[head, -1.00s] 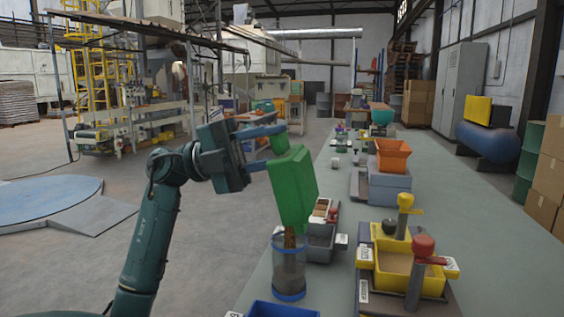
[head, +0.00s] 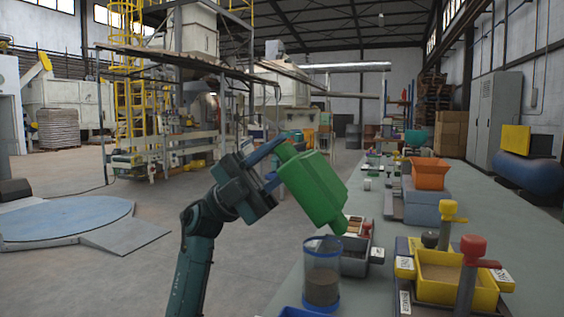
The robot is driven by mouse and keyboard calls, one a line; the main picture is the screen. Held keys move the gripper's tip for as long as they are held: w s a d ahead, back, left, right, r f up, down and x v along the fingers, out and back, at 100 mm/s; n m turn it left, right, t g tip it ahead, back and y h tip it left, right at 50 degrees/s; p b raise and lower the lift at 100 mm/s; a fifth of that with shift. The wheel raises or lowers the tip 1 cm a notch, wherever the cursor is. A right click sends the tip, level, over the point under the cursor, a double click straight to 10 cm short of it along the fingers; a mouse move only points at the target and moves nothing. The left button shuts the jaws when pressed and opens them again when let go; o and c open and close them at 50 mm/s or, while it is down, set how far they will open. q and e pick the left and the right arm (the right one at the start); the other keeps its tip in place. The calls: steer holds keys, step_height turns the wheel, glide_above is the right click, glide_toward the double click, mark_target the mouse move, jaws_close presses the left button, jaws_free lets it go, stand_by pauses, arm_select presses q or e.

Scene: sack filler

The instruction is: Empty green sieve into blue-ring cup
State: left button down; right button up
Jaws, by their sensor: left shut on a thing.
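The green sieve (head: 315,190) is a box-like green body, tilted, held above the bench by my left gripper (head: 274,163), which is shut on it. The clear cup with blue rings (head: 322,262) stands upright on the bench below the sieve. Brown grainy material lies in the lower part of the cup. The sieve's lower corner is above and slightly right of the cup's rim, apart from it. The inside of the sieve is hidden from view. My right gripper does not show.
A grey tray with white tags (head: 357,262) stands right behind the cup. A yellow bin (head: 440,291) with tan material and red- and yellow-topped posts is to the right. An orange hopper (head: 430,174) sits on a grey-blue box farther back. A blue bin edge (head: 300,312) shows at the bottom.

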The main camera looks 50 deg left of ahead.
mark_target(280, 144)
arm_select(q)
steer(key=shift+r, duration=0.1)
stand_by(0.3)
step_height(280, 144, up, 3)
steer(key=g+y+p, duration=0.2)
steer(key=y+p, duration=0.1)
steer(key=p, duration=0.1)
steer(key=shift+y+p, duration=0.4)
steer(key=shift+g+y+p, duration=0.4)
steer(key=shift+y, duration=0.2)
